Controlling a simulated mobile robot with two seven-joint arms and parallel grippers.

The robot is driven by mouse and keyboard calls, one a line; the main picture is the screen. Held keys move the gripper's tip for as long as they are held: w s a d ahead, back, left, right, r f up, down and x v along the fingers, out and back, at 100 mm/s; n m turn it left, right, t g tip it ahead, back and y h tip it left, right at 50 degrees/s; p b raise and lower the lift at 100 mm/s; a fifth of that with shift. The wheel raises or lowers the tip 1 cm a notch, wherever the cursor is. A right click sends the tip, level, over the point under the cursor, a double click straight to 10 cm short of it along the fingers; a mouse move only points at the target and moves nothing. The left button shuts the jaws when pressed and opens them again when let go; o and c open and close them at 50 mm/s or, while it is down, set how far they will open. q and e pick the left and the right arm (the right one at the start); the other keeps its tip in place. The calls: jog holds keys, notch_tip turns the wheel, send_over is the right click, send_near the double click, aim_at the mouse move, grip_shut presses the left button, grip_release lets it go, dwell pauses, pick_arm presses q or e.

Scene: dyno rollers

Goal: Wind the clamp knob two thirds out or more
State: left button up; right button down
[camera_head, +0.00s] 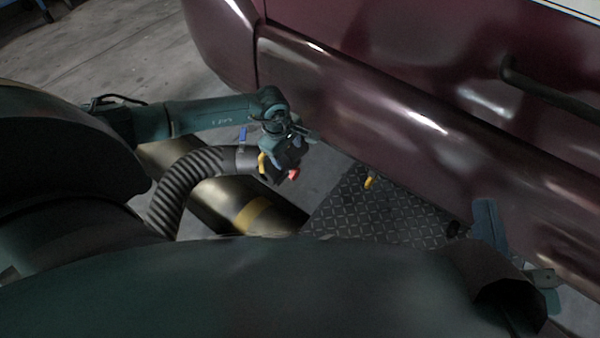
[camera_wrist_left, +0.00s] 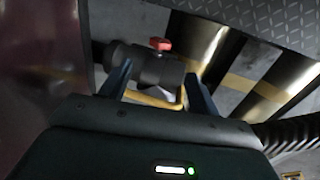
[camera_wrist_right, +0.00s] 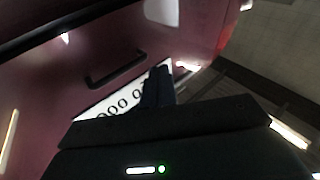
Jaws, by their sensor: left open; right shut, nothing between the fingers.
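The red clamp knob (camera_wrist_left: 160,43) sits on top of a dark hose nozzle (camera_wrist_left: 152,70) in the left wrist view. It also shows as a small red spot in the head view (camera_head: 293,174), beside my left gripper (camera_head: 287,157). In the left wrist view my left gripper (camera_wrist_left: 158,71) is open, its two blue fingers apart on either side of the nozzle. The knob lies just beyond the fingertips, and I cannot tell whether anything touches. My right gripper (camera_wrist_right: 158,78) is shut and empty in the right wrist view, in front of the car's number plate (camera_wrist_right: 125,95).
The maroon car (camera_head: 400,110) fills the upper right. A ribbed hose (camera_head: 180,185) curves from the nozzle. Dark rollers with yellow bands (camera_head: 255,215) and a chequered plate (camera_head: 370,215) lie below. A yellow handle (camera_wrist_left: 155,98) sits close beneath the nozzle.

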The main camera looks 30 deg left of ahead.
pick_arm(q)
jog(key=b+x, duration=0.3)
jog(key=x, duration=0.3)
jog(key=shift+s, duration=0.15)
jog(key=b+x, duration=0.3)
jog(key=x, duration=0.3)
jog(key=shift+w+f+b, duration=0.2)
jog(key=shift+f+b, duration=0.2)
jog(key=shift+f, duration=0.1)
pick_arm(e)
notch_tip(320, 180, up, 8)
jog(key=n+t+y, duration=0.1)
jog(key=n+y, duration=0.6)
jog(key=y, duration=0.1)
jog(key=shift+d+n, duration=0.35)
jog(key=shift+n, duration=0.05)
jog(key=shift+w+f, duration=0.1)
pick_arm(q)
jog(key=c, duration=1)
pick_arm(e)
jog(key=shift+t, duration=0.4)
